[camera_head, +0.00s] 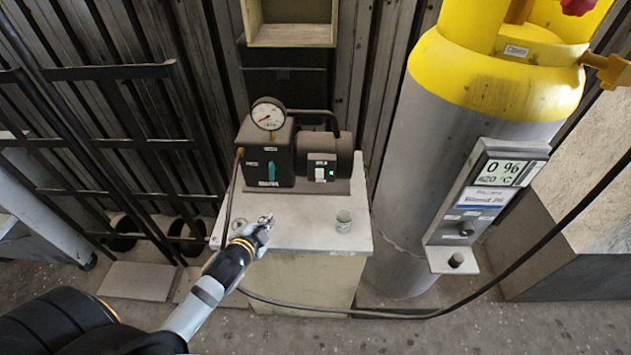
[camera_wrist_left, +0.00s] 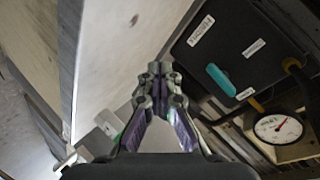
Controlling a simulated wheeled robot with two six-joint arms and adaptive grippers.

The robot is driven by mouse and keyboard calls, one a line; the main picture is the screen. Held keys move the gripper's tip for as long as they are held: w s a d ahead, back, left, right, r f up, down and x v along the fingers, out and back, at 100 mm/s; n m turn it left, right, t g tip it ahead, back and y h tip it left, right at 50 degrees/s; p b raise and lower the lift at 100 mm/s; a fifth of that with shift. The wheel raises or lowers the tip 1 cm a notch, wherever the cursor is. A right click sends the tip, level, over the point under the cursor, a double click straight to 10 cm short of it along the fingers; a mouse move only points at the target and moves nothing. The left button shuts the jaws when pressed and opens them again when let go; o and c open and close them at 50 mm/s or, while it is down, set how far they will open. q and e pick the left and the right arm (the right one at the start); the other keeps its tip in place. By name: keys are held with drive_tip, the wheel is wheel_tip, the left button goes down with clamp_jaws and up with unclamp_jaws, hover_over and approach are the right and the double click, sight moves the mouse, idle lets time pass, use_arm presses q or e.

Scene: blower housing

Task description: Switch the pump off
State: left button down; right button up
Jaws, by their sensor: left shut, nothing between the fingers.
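The pump (camera_head: 290,150) is a dark unit with a round dial gauge (camera_head: 268,114) on top, standing on a pale pedestal (camera_head: 290,232). A small panel on its right part holds a white switch (camera_head: 320,174) and a green light (camera_head: 332,171). A teal lever (camera_head: 271,171) is on its left front. My left gripper (camera_head: 265,222) is shut and empty, in front of and below the pump, apart from it. In the left wrist view the fingers (camera_wrist_left: 155,75) are together; the teal lever (camera_wrist_left: 221,80) and gauge (camera_wrist_left: 278,128) show to their right. The right gripper is not in view.
A large grey and yellow cylinder (camera_head: 420,150) with a display box (camera_head: 487,190) stands at the right. A black hose (camera_head: 400,317) crosses the front. A dark metal rack (camera_head: 100,140) is at the left.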

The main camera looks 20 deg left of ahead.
use_arm(q)
drive_tip(key=m+t+h, duration=0.1)
drive_tip(key=m, duration=0.1)
drive_tip(key=w+d+r+m+t+h, duration=0.1)
drive_tip(key=w+r+m+t, duration=0.1)
drive_tip(key=m, duration=0.1)
drive_tip(key=shift+w+d+r+m+h, duration=0.2)
drive_tip(key=shift+r+m+h, duration=0.1)
drive_tip(key=shift+h, duration=0.1)
drive_tip(key=d+r+m+h, duration=0.1)
drive_tip(key=m+h, duration=0.1)
drive_tip(key=m, duration=0.1)
drive_tip(key=s+d+m+h, duration=0.1)
drive_tip(key=m+h, duration=0.1)
drive_tip(key=m, duration=0.1)
drive_tip(key=s+d+r+m+t+h, duration=0.1)
drive_tip(key=m+h, duration=0.2)
drive_tip(key=shift+s+d+r, duration=0.2)
drive_tip(key=shift+d+r, duration=0.1)
drive_tip(key=shift+d, duration=0.1)
